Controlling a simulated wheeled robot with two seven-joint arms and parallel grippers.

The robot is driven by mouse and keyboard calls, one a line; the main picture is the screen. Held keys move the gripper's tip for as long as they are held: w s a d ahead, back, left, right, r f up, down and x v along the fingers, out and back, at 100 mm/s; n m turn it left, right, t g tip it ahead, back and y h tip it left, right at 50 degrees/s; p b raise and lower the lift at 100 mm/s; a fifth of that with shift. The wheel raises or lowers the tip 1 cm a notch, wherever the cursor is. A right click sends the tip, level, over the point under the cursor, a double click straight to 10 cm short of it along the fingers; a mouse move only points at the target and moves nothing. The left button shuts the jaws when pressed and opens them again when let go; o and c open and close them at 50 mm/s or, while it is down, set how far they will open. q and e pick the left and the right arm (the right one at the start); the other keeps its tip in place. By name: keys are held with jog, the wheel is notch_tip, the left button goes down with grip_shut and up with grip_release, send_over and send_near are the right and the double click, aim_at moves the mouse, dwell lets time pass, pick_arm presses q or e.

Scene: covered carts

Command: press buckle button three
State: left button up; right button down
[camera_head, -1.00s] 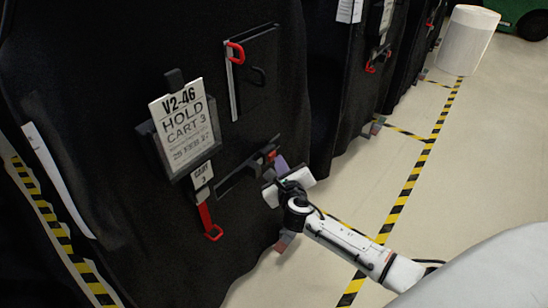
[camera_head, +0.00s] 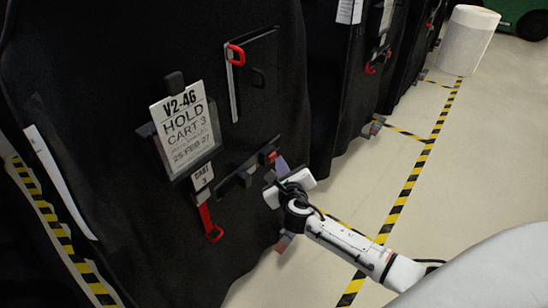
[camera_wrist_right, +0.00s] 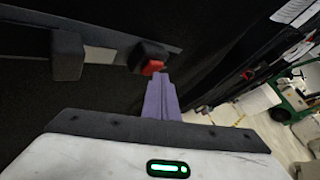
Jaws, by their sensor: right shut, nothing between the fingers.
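The buckle's red button (camera_head: 271,156) sits in a dark housing on a grey strip across the black cover of cart 3, in the head view. It also shows in the right wrist view (camera_wrist_right: 152,67). My right gripper (camera_head: 282,165) has its purple fingers shut, with nothing between them. In the wrist view, the shut fingers (camera_wrist_right: 162,97) point up just below and right of the red button; I cannot tell if they touch it. A dark block (camera_head: 246,179) stands out on the strip left of the button, also seen in the wrist view (camera_wrist_right: 67,55). My left gripper is not in view.
A red hook (camera_head: 236,54) is above. Other covered carts (camera_head: 338,90) stand behind right.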

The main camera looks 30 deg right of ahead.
jog(key=shift+s+d, duration=0.2)
jog(key=shift+s, duration=0.35)
jog(key=s+p, duration=0.1)
jog(key=s+d, duration=0.1)
jog(key=s, duration=0.1)
jog(key=s+d+p, duration=0.1)
jog(key=shift+s+p, duration=0.35)
